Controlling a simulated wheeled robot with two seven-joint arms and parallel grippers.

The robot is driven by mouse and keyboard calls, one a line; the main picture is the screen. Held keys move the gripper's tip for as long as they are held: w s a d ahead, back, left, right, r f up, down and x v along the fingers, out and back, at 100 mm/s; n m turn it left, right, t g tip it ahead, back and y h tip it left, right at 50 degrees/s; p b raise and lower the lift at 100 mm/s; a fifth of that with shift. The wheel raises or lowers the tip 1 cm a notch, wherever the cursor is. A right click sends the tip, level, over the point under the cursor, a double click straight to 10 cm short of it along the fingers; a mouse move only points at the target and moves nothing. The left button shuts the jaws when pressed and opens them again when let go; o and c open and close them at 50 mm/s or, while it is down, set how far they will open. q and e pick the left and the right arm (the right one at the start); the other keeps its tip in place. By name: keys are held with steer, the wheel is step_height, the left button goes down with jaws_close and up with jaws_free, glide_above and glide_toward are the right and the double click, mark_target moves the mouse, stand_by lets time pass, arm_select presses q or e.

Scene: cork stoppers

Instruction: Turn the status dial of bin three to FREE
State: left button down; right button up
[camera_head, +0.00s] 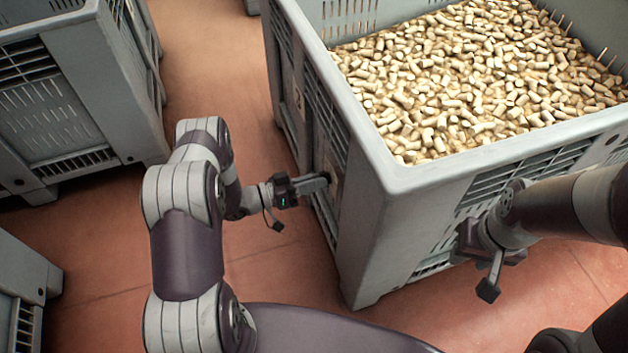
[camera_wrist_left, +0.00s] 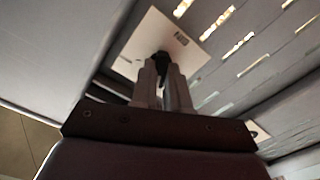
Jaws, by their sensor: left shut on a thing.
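A large grey bin (camera_head: 375,215) full of cork stoppers (camera_head: 480,75) stands at the right of the head view. My left gripper (camera_head: 324,183) reaches its left side wall. In the left wrist view, my left gripper (camera_wrist_left: 166,75) is shut on a small black dial (camera_wrist_left: 161,58) on a pale plate (camera_wrist_left: 148,35) fixed to the slatted wall. The fingers hide part of the dial, and its setting cannot be read. A small dark mark on the plate is too blurred to read. My right gripper (camera_head: 478,243) is by the bin's front wall; its fingers are not clearly seen.
Another grey bin (camera_head: 85,85) stands at the upper left, and part of a third grey bin (camera_head: 22,275) shows at the lower left edge. The reddish floor (camera_head: 215,50) between the bins is clear. A second pale plate (camera_wrist_left: 257,131) shows on the wall in the wrist view.

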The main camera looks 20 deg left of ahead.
arm_select(q)
steer(key=m, duration=0.5)
steer(key=shift+m, duration=0.3)
stand_by(0.4)
steer(key=c, duration=1.1)
jaws_free()
steer(key=p+v, duration=0.2)
steer(key=v, duration=1)
steer(key=shift+s+a, duration=0.25)
